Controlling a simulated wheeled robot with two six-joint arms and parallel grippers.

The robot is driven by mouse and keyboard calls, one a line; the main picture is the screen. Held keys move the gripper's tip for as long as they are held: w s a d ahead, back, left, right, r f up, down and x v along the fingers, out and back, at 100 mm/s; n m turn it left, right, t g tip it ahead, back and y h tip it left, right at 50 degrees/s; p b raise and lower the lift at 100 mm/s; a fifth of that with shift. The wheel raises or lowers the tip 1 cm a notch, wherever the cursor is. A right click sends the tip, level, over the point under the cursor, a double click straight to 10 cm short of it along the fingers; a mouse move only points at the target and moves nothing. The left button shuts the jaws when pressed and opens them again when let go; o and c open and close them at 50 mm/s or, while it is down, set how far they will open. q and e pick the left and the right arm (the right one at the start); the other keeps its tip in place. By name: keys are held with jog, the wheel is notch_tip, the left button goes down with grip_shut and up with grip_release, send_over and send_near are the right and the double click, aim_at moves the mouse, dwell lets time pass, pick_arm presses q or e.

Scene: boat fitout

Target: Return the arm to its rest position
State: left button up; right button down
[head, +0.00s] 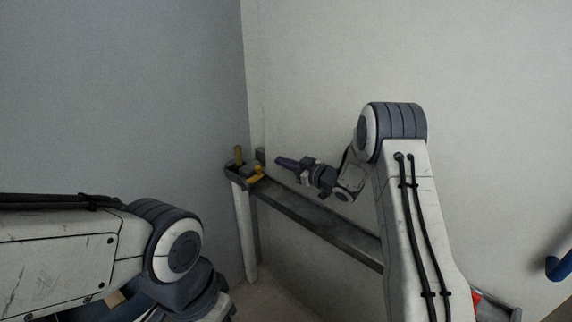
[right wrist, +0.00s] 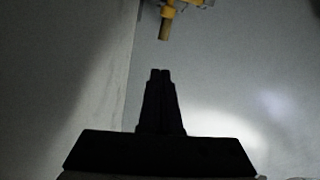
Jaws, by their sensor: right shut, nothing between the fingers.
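My right arm reaches toward the back corner in the head view. My right gripper (head: 284,162) is above the dark shelf, just right of the yellow item at its far end. In the right wrist view the right gripper (right wrist: 160,74) shows its two fingers together, with nothing between them. My left arm comes in at the lower left of the head view, and its gripper does not show.
A dark narrow shelf (head: 318,217) runs along the right wall. At its far end lies a yellow tool-like item (head: 254,173), which also shows in the right wrist view (right wrist: 169,14). A blue curved thing (head: 559,267) is at the right edge.

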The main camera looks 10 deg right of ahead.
jog(key=shift+s+d+r, duration=0.1)
jog(key=shift+s+d, duration=0.3)
jog(key=shift+s, duration=0.1)
jog(key=shift+a+r, duration=0.1)
jog(key=s+a+r+m+g+h+p, duration=0.2)
jog(key=s+a+r+g+h+p, duration=0.3)
jog(key=s+a+r, duration=0.5)
jog(key=s+r+g+h+p, duration=0.1)
jog(key=s+g, duration=0.3)
jog(key=s, duration=1.4)
jog(key=s+r+g+h+p, duration=0.1)
jog(key=s+g, duration=0.3)
jog(key=s, duration=1.4)
jog(key=shift+s+h+p, duration=0.4)
jog(key=shift+h+p, duration=0.35)
jog(key=shift+h, duration=0.15)
